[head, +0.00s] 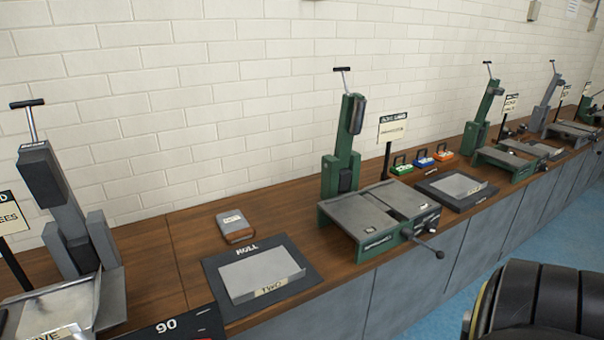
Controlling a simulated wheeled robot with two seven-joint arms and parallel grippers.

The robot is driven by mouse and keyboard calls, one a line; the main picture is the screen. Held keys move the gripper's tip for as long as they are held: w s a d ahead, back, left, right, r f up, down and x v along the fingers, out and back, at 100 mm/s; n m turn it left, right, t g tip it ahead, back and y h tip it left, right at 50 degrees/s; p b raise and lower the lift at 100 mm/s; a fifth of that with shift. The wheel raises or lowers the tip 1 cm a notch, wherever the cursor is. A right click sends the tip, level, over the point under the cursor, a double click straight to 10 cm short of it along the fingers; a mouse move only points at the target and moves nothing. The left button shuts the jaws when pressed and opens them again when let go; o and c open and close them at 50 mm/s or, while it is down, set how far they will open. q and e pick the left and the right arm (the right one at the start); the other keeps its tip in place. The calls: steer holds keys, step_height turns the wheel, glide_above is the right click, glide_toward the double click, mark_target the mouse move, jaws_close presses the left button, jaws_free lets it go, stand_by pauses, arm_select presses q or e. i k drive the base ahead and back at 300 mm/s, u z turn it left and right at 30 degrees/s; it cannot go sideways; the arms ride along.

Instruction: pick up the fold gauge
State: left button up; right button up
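No label that I can read names a fold gauge. A small block (235,227) with a grey top, a pale label and brown sides lies alone on the wooden bench, and it may be the gauge, but I cannot tell. In front of it, a grey metal piece (262,273) marked "TWO" lies on a dark mat (219,291) printed with a word like "ROLL". Neither of my grippers shows in the head view.
A green bench machine (362,221) with a handle sticking out in front stands right of the mat. A grey machine (70,215) stands at the left. Small coloured boxes (423,161) and more machines are farther right. Bare wood surrounds the block.

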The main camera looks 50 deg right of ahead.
mark_target(420, 162)
steer(key=z, duration=0.5)
steer(key=k, duration=1)
steer(key=z, duration=2.6)
steer(key=i, duration=2.05)
steer(key=u, duration=0.45)
steer(key=i, duration=1.3)
steer(key=u, duration=1.2)
